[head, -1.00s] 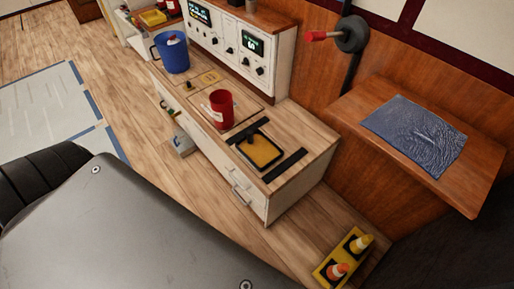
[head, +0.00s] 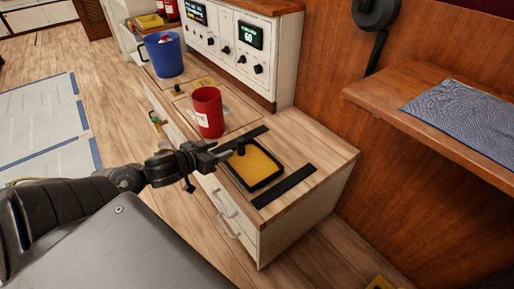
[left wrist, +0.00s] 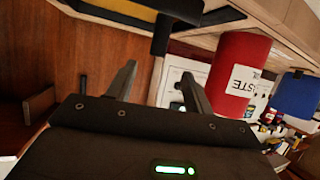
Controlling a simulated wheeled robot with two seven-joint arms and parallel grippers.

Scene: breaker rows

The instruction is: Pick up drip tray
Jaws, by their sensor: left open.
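The drip tray (head: 262,168) is a shallow black tray with a yellow-orange inside. It lies on the wooden counter top between two black strips, and a black upright handle (head: 240,148) stands at its far-left edge. My left gripper (head: 226,153) is at the counter's left edge, just left of the handle and apart from it. In the left wrist view the open, empty fingers (left wrist: 158,82) point up towards the dark handle (left wrist: 164,30), and the tray's edge (left wrist: 205,16) shows at the top. My right gripper is not in view.
A red waste can (head: 208,112) stands on the counter close behind my left gripper; it also shows in the left wrist view (left wrist: 238,72). A blue bucket (head: 164,56) is farther back. A wooden shelf (head: 440,118) with a blue cloth (head: 460,108) juts out at the right.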

